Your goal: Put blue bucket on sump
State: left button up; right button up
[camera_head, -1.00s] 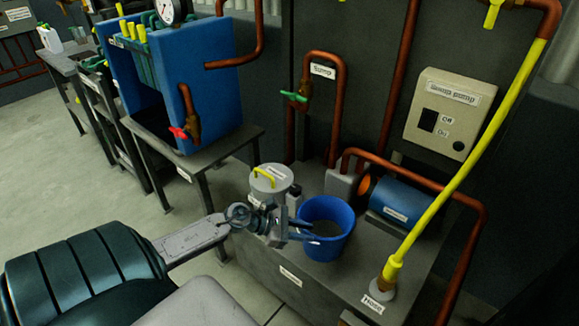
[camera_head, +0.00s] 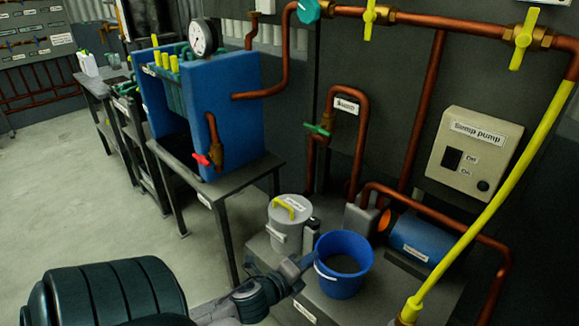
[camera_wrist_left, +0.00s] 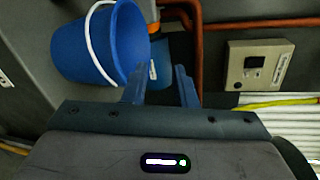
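The blue bucket (camera_head: 343,264) stands upright on top of the grey sump box (camera_head: 385,292), in front of the blue pump. In the left wrist view the bucket (camera_wrist_left: 88,45) is at the upper left, with its white handle hanging over its side. My left gripper (camera_head: 303,268) is just left of the bucket in the head view. In the left wrist view its two blue fingers (camera_wrist_left: 161,70) are apart with nothing clearly between them. The bucket lies left of these fingers; I cannot tell whether one touches it. My right gripper is not in view.
A grey lidded canister (camera_head: 287,226) with a yellow handle stands behind and left of the bucket. The blue pump (camera_head: 424,240) and copper pipes are to its right. A yellow hose (camera_head: 490,205) runs down at the right. A table (camera_head: 215,182) carries a blue press.

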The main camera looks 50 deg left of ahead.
pick_arm(q)
jog(key=s+d+f+n+g, duration=0.2)
jog(key=s+d+n+g, duration=0.3)
jog(key=s+n, duration=0.3)
jog(key=s+d+f+n+g+h, duration=0.1)
jog(key=s+d+f+n+g, duration=0.2)
jog(key=s+n, duration=0.6)
jog(key=d+n+g, duration=0.2)
jog(key=d, duration=0.1)
jog(key=shift+f, duration=0.35)
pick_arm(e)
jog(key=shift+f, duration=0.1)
pick_arm(q)
jog(key=shift+d, duration=0.1)
jog(key=shift+w, duration=0.1)
